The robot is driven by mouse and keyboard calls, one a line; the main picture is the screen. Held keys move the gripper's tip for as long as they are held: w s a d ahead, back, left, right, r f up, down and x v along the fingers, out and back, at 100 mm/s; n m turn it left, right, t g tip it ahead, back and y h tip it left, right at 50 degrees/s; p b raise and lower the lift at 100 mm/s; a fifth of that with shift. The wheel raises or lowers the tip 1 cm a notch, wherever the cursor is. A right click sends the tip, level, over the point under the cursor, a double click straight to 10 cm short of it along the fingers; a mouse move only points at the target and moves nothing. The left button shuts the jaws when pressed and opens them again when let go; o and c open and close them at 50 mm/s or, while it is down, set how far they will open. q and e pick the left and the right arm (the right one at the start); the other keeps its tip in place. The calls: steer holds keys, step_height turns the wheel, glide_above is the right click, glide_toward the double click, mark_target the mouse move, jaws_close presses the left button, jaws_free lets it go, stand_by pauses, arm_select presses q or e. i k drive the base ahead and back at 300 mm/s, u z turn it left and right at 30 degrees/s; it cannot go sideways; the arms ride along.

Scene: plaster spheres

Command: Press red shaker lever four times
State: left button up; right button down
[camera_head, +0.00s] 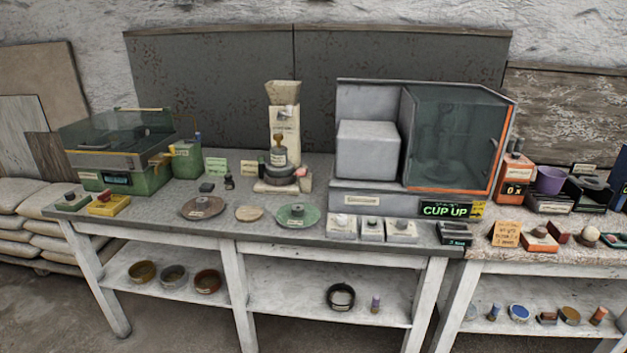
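Neither of my grippers is in view. A tan dispenser with a hopper on top (285,125) stands at the back middle of the grey table (235,228). A dark round stack (280,172) sits at its foot, and a small pinkish-red knob (301,172) shows on its right side. This may be the red lever, but it is too small to tell. On the right table, an orange-red counter box (515,178) has a small display reading about 0, with a dark upright part on top. An orange-red block with a pale top (539,240) lies in front.
A grey cabinet with a dark glass chamber (455,140) and a "CUP UP" sign (445,210) stands right of centre. A green glass-lidded box (120,150) is at the left. Discs (297,215) and white button boxes (372,229) line the front. Bowls (174,278) are on the lower shelf.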

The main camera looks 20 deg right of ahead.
mark_target(303, 171)
steer(key=z, duration=0.55)
steer(key=i, duration=1.5)
steer(key=u, duration=0.55)
